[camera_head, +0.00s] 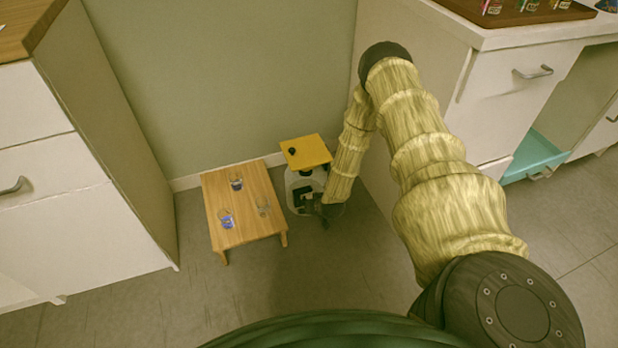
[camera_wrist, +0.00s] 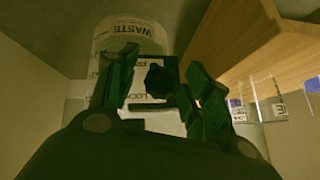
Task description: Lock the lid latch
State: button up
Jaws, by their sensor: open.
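A white waste bin (camera_head: 293,180) stands on the floor by the wall, with a yellow lid (camera_head: 307,152) at its top. I cannot tell whether the lid is fully seated. In the wrist view the bin (camera_wrist: 112,38) shows the word WASTE and a partly hidden label. A dark latch with a black knob (camera_wrist: 155,78) sits on its front. My gripper (camera_wrist: 162,72) is open, one finger on each side of the knob; contact is unclear. In the head view my gripper (camera_head: 322,208) is at the bin's front, partly hidden by my arm.
A low wooden table (camera_head: 238,190) with several small clear cups stands left of the bin. A white cabinet (camera_head: 90,220) is at the left, a counter (camera_head: 520,38) at the right. The floor in front of the table is clear.

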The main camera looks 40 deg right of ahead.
jog(key=v, duration=1.2)
dwell(0.6)
jog(key=s+a+n+g+y, duration=0.2)
jog(key=s+a+n+g, duration=0.3)
jog(key=s+a, duration=1.5)
jog(key=s+a+r+g+h, duration=0.1)
jog(key=s+a+r+g, duration=0.15)
jog(key=s, duration=0.75)
notch_tip(320, 180, up, 27)
jog(key=p, duration=2.7)
jog(key=shift+w+a+p, duration=0.2)
jog(key=shift+a+p, duration=0.1)
jog(key=shift+p, duration=0.1)
